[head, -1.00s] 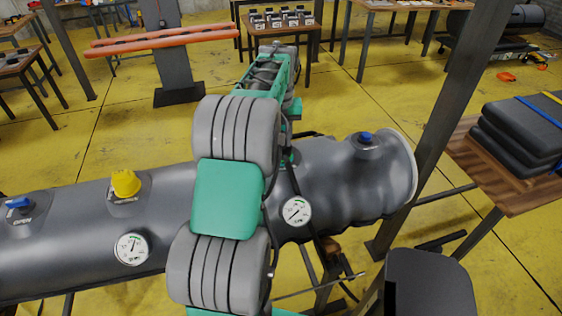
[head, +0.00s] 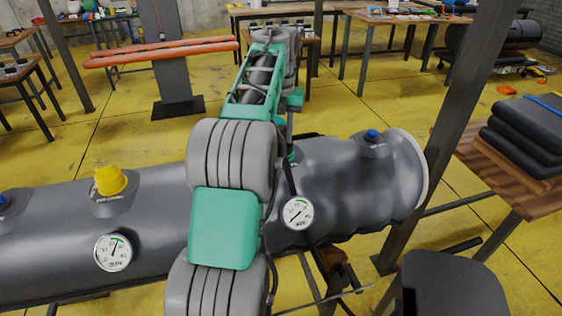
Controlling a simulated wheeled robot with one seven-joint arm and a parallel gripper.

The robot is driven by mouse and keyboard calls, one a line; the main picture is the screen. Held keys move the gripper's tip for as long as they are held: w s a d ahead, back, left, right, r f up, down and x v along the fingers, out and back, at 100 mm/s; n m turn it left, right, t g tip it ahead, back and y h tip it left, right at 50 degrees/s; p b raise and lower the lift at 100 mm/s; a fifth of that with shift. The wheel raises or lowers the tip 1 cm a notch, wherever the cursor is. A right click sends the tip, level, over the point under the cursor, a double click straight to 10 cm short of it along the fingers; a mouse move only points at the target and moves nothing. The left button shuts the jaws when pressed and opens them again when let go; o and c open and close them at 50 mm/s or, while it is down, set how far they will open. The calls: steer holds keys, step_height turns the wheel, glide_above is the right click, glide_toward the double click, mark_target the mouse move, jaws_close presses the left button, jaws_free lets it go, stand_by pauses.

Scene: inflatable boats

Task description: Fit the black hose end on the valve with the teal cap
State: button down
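A long grey inflatable tube (head: 345,200) lies across the view. A small teal piece (head: 293,156) shows on it just right of my arm; it looks like the teal valve cap, mostly hidden by the arm. A thin black hose or cable (head: 290,182) runs down beside the arm past a gauge; I cannot tell whether it is the task's hose, and no hose end is clear. My grey and green arm covers the middle of the tube. My gripper is not visible.
A yellow cap (head: 110,180) and a blue cap (head: 372,135) stand on other valves of the tube. Pressure gauges (head: 298,213) sit on its front. A dark post (head: 445,130) and a wooden table with folded dark pads (head: 530,135) stand at the right.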

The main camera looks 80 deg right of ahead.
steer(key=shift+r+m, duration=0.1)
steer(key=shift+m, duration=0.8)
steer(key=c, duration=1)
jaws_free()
